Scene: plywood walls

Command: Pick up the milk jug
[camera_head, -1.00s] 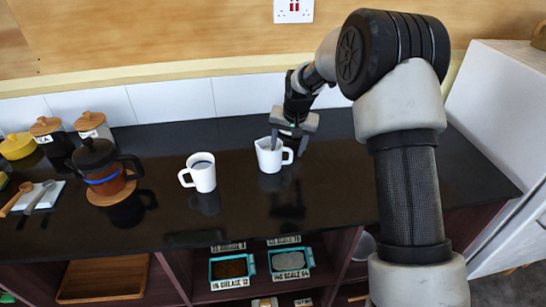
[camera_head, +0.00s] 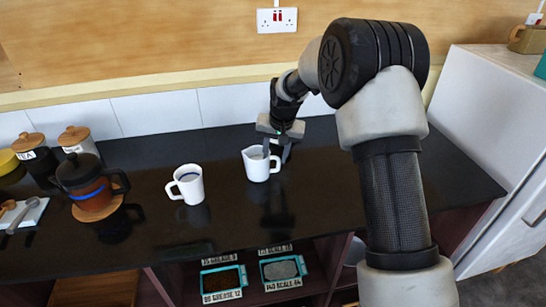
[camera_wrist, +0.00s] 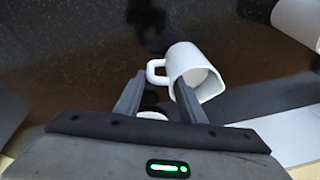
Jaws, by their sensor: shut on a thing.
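The milk jug (camera_head: 257,164) is white with a spout on its left and a handle on its right in the head view. It is upright over the black counter; I cannot tell whether its base touches. My gripper (camera_head: 274,157) is above it at the handle side. In the wrist view, the jug (camera_wrist: 207,88) lies beyond my gripper (camera_wrist: 155,95), its handle to the left. The right finger crosses the jug's rim, and the left finger is outside by the handle. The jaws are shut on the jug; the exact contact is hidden.
A white mug (camera_head: 187,184) stands left of the jug. Further left are a dark pot (camera_head: 86,178) on a wooden mat and lidded canisters (camera_head: 78,139). A white cabinet (camera_head: 490,150) bounds the right. Two labelled trays (camera_head: 223,283) sit on the shelf below.

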